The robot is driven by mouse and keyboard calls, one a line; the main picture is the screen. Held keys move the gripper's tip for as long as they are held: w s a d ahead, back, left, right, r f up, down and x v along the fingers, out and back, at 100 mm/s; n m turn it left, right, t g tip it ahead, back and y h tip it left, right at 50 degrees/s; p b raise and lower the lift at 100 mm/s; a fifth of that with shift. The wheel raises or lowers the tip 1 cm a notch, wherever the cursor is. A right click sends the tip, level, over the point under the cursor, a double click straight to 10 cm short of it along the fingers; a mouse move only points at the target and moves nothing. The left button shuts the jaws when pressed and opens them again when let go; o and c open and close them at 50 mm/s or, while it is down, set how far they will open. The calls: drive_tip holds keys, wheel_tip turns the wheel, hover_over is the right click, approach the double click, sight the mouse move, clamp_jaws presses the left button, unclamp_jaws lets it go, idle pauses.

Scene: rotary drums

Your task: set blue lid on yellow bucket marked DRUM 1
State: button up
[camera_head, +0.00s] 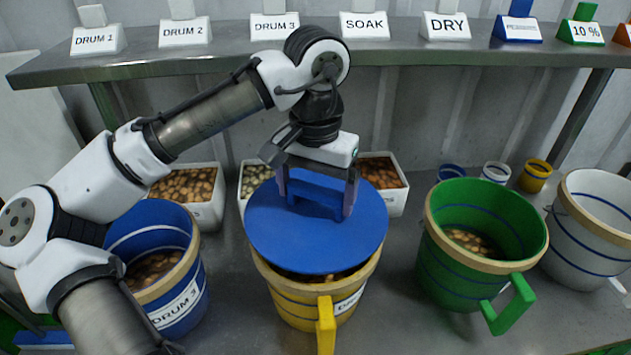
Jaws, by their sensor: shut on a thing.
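The blue lid (270,238) is a flat round disc with a raised blue handle. My gripper (317,195) points down and is shut on that handle. The lid is over the yellow bucket (306,318), covering most of its mouth. Part of the bucket's rim and brown contents show below the lid's front edge. I cannot tell whether the lid touches the rim at the back. The bucket's white label is turned to the right and only partly readable. A yellow handle (326,325) sticks out at its front.
A blue bucket labelled DRUM 3 (190,296) stands left, partly behind my arm. A green bucket (455,270) and a white bucket (590,250) stand right. White bins (208,213) of brown items are behind. A metal shelf (225,58) with label stands crosses the back.

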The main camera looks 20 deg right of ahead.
sight(315, 199)
drive_tip(key=shift+f+b, duration=0.35)
drive_tip(key=shift+f, duration=0.65)
drive_tip(key=shift+p, duration=1)
idle(0.9)
drive_tip(key=shift+f+b, duration=0.65)
drive_tip(key=shift+f, duration=0.5)
drive_tip(key=o, duration=1)
drive_tip(key=shift+o, duration=0.2)
wheel_tip(315, 199, up, 14)
drive_tip(key=shift+f+b, duration=0.1)
drive_tip(key=shift+b, duration=0.3)
